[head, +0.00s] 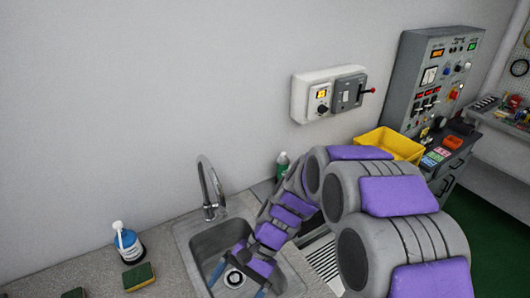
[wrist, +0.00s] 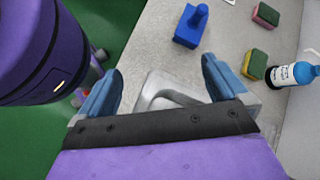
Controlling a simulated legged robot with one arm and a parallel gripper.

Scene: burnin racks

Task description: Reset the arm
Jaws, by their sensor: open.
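My arm shows in the head view as grey links with purple covers, reaching from the lower right toward the sink. My gripper (head: 238,281) is over the sink basin (head: 209,242), its blue fingertips pointing down. In the wrist view my gripper (wrist: 161,85) has its two blue fingers wide apart with nothing between them. Part of the metal sink (wrist: 165,87) shows behind the fingers. How far the fingertips are above the basin floor, I cannot tell.
A faucet (head: 210,190) rises behind the basin. A blue-and-white bottle (head: 127,243) and sponges (head: 138,276) are on the counter at left. A blue-handled tool (wrist: 190,26) lies on the counter. A yellow bin (head: 392,143), control cabinet (head: 432,80) and wall switch box (head: 330,94) are at right.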

